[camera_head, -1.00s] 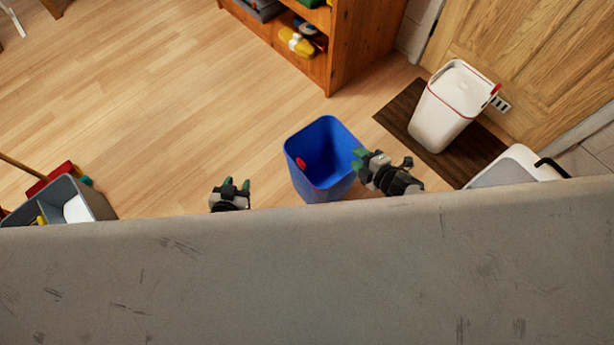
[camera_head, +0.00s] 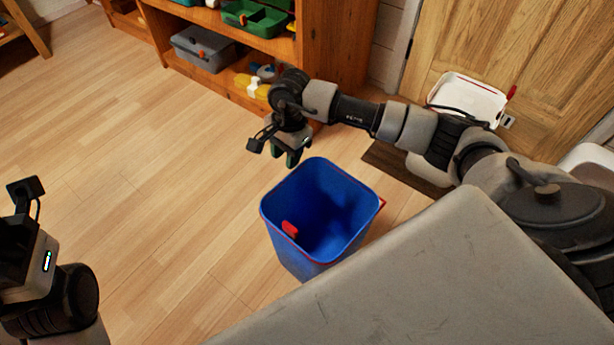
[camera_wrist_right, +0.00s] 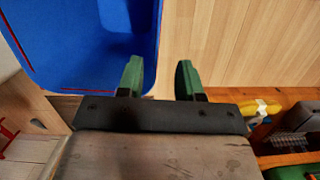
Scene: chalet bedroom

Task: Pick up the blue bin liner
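The blue bin liner (camera_head: 305,255) is an open-topped blue bin with a thin red rim line and a red tab inside. It stands upright on the wooden floor. My right gripper (camera_head: 292,158) is above the floor near its far left rim, fingers pointing down. In the right wrist view my right gripper (camera_wrist_right: 161,80) has its two green fingers apart, with nothing between them. The blue bin liner (camera_wrist_right: 70,45) is beside the left finger there; I cannot tell if they touch. My left wrist shows at the left edge of the head view; its fingers are not visible.
A white bin (camera_head: 468,98) stands on a dark mat (camera_head: 405,165) by the wooden door (camera_head: 550,60). A wooden shelf (camera_head: 335,50) holds a grey box (camera_head: 203,50), a green box (camera_head: 255,18) and a yellow bottle (camera_head: 250,85). The floor at left is clear.

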